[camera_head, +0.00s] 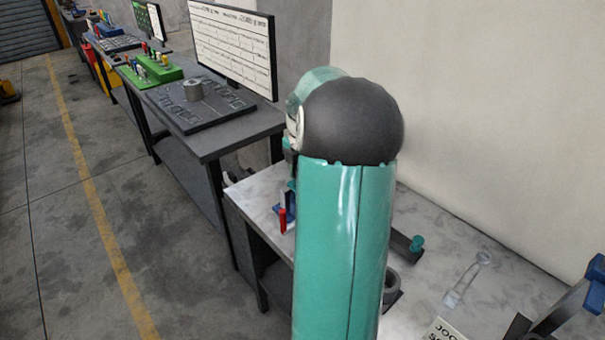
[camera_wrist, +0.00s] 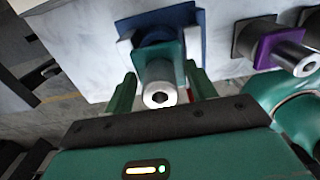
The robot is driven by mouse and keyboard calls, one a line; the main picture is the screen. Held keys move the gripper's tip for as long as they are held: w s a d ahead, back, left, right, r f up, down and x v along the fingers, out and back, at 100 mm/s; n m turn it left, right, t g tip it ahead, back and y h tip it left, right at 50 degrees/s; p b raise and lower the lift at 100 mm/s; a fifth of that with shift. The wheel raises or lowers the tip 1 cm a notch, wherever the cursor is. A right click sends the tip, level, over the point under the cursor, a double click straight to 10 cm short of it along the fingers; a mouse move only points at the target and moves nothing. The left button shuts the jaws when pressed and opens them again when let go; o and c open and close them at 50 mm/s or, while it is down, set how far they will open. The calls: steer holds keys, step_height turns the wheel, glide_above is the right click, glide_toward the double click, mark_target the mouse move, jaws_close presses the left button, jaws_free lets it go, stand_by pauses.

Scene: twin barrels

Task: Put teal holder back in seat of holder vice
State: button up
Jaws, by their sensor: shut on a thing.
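In the wrist view the teal holder (camera_wrist: 159,70), with a silver, hollow-ended nose, stands between the two teal fingers of my gripper (camera_wrist: 160,92). My gripper is shut on it. Directly behind it is the blue holder vice (camera_wrist: 182,22), with pale jaw pieces on both sides. The holder is lined up with the vice and overlaps it in the picture. I cannot tell whether it is inside the seat or just short of it. In the head view my own teal arm hides my gripper and the holder; a blue part (camera_head: 282,209), perhaps the vice, shows beside the arm.
A purple holder (camera_wrist: 266,48) with a silver nose stands in a dark block right of the vice. In the head view a red upright piece (camera_head: 283,220) is near the bench edge. A clear wrench-like tool (camera_head: 467,279) lies on the marble top (camera_head: 450,255). A blue-and-dark fixture (camera_head: 585,295) is at right.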

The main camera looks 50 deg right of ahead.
steer(key=shift+f, duration=1.55)
steer(key=o, duration=1.2)
steer(key=shift+f, duration=0.1)
steer(key=shift+o, duration=0.2)
step_height(320, 180, up, 12)
steer(key=shift+f, duration=0.2)
